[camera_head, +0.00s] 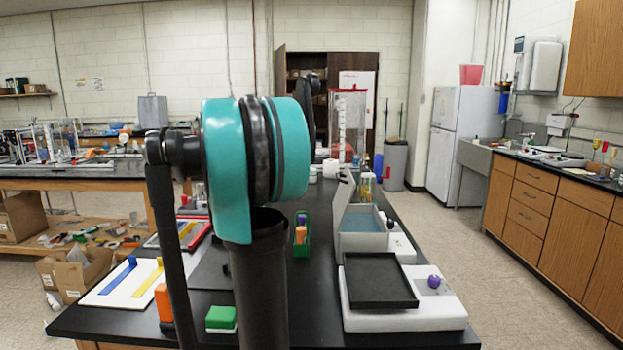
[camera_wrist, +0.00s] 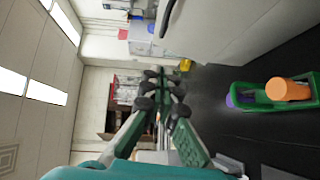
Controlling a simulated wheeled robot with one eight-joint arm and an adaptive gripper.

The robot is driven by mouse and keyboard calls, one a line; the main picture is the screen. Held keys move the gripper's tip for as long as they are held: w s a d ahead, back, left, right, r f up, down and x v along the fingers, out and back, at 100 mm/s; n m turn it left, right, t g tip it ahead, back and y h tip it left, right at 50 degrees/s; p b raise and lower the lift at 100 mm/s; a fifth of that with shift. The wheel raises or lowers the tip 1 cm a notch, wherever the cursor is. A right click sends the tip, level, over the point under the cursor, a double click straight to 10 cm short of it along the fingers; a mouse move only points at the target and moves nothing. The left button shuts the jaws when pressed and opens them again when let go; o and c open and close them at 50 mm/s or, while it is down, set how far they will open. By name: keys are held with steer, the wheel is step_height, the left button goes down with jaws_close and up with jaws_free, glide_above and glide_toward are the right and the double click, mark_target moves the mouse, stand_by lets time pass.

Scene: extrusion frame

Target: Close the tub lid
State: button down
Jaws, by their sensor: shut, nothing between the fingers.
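The grey tub (camera_head: 362,243) stands on the black bench, right of my arm in the head view. Its inside shows blue. A slanted grey panel (camera_head: 342,192), which looks like its raised lid, stands at the tub's left side. In the wrist view a large pale grey panel (camera_wrist: 235,30) fills the upper right; I cannot tell whether it is the lid or the tub wall. My gripper (camera_wrist: 163,85) is shut and empty, apart from that panel in the picture. In the head view my teal arm joint hides much of the middle, and I cannot make out the gripper clearly.
A green holder (camera_wrist: 250,103) with orange and purple cylinders stands left of the tub in the head view. A black tray (camera_head: 378,283) on a white base with a purple knob (camera_head: 434,281) lies in front. A green-and-white block (camera_head: 221,318) sits near the front edge.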

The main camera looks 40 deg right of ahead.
steer(key=s+d+f, duration=0.1)
steer(key=s+d, duration=0.1)
steer(key=d, duration=1)
steer(key=shift+d+f, duration=0.1)
steer(key=shift+s+d, duration=0.1)
steer(key=shift+s, duration=0.05)
